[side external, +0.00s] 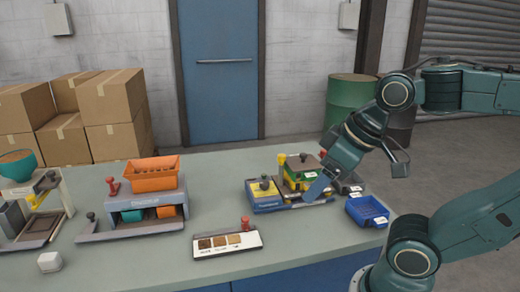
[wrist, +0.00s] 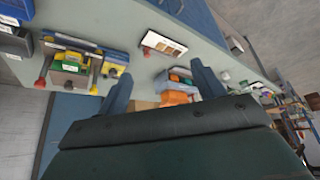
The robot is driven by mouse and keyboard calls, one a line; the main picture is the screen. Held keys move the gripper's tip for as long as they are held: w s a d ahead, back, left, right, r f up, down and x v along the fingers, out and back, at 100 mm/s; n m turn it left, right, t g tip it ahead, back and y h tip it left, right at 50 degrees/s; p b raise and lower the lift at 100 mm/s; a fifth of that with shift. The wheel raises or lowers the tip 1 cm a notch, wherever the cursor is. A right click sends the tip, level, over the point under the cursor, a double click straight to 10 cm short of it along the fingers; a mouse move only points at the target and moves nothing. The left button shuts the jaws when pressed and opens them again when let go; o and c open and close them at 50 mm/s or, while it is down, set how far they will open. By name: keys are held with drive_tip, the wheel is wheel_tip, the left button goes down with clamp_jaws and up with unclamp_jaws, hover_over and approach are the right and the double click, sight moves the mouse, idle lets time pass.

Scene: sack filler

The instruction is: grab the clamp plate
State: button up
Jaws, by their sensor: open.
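My gripper (wrist: 160,88) is open in the wrist view, its two blue-grey fingers apart with nothing held between them. In the side external view my gripper (side external: 318,187) is tilted down in front of a blue-based station, and one finger shows clearly. A yellow plate with a dark knob (side external: 263,188) lies on the left of that station; it also shows in the wrist view (wrist: 115,64). Beside it is a green and yellow block (side external: 298,174), partly hidden by my gripper. No part is labelled legibly as the clamp plate, so I cannot tell which one it is.
A blue bin (side external: 367,210) stands right of the station. A sample card (side external: 227,243) with a red knob lies in front. An orange hopper (side external: 153,174) and a grey machine (side external: 38,208) stand left. The table (side external: 310,250) is bare at the front middle.

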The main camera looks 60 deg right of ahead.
drive_tip(key=o, duration=0.6)
drive_tip(key=w+d+r+n+g+h, duration=0.1)
drive_tip(key=w+d+r+n+g, duration=0.2)
drive_tip(key=w+d, duration=0.4)
drive_tip(key=n+g+y, duration=0.1)
drive_tip(key=n+g, duration=0.2)
drive_tip(key=n, duration=0.3)
hover_over(303, 154)
wheel_tip(303, 154, down, 2)
drive_tip(key=shift+s+a+f, duration=0.1)
drive_tip(key=shift+f, duration=4.35)
